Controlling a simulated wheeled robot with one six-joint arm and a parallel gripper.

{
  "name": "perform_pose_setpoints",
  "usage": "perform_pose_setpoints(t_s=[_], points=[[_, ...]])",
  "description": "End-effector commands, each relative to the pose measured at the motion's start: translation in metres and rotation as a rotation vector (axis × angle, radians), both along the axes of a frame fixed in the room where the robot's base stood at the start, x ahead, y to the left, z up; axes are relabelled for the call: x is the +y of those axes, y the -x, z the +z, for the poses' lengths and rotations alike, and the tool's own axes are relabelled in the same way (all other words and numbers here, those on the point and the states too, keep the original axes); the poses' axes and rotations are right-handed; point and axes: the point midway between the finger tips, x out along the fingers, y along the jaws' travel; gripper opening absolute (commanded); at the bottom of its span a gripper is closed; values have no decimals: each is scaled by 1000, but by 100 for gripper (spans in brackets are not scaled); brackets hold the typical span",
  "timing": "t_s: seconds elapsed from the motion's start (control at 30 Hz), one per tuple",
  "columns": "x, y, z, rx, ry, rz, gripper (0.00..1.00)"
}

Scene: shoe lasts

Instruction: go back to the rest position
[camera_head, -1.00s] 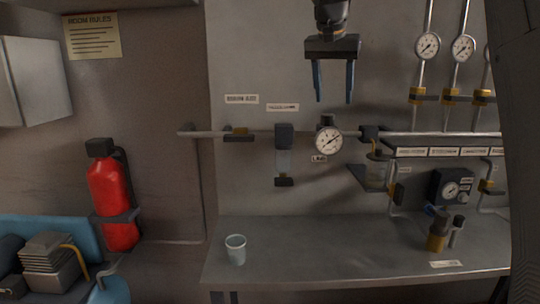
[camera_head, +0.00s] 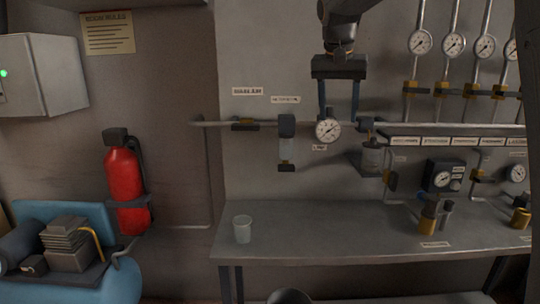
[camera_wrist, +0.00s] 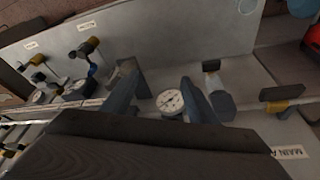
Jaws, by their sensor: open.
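My gripper (camera_head: 339,100) hangs from the top of the head view with its two blue-grey fingers pointing down. The fingers are apart and nothing shows between them as held. In the head view it overlaps the round gauge (camera_head: 328,130) on the wall pipe; I cannot tell the distance between them. In the wrist view the two fingers (camera_wrist: 168,92) spread to either side of a white gauge dial (camera_wrist: 171,101). Whether they touch it is not clear.
A pale cup (camera_head: 242,229) stands on the grey bench (camera_head: 330,225). Pipes, valves and gauges line the wall at right. A red extinguisher (camera_head: 127,190) hangs at left above a blue compressor (camera_head: 120,285). A grey cabinet (camera_head: 45,75) is at upper left. The bench's middle is clear.

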Motion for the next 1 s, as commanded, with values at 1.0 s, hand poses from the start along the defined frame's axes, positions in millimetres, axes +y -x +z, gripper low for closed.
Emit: perform_pose_setpoints(t_s=[1.0], points=[[-12,294,-318,224,-64,378,54]])
